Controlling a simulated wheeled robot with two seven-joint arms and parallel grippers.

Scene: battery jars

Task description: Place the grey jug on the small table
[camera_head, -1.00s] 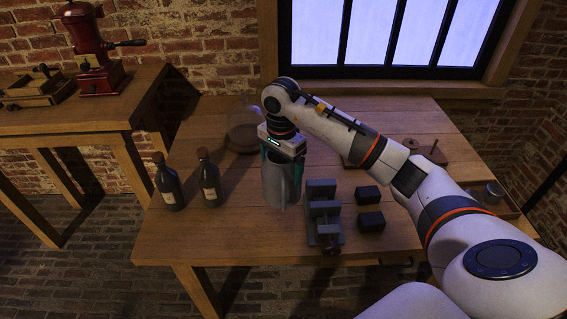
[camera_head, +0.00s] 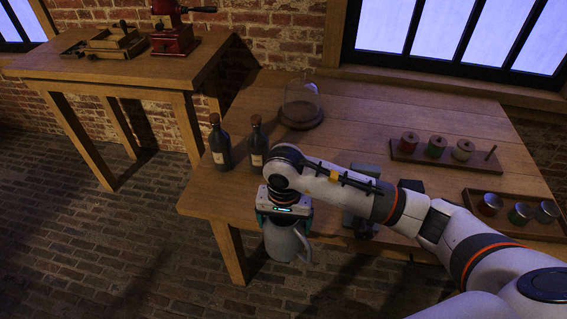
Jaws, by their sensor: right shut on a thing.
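The grey jug (camera_head: 281,242) hangs in my right gripper (camera_head: 284,214), which is shut on it near the top. The jug is upright and shows in front of the near edge of the large wooden table, over the floor side. Its handle points right. My right arm comes in from the right across the large table. The small table (camera_head: 128,66) stands at the left with a clear front part of its top. My left gripper is not in view.
The large table (camera_head: 350,105) holds two dark bottles (camera_head: 219,145), a glass dome (camera_head: 301,103), a spool rack (camera_head: 440,160) and a tray of jars (camera_head: 515,215). A grey vise (camera_head: 358,205) is partly behind my arm. A red grinder (camera_head: 172,38) and wooden box (camera_head: 117,40) stand on the small table.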

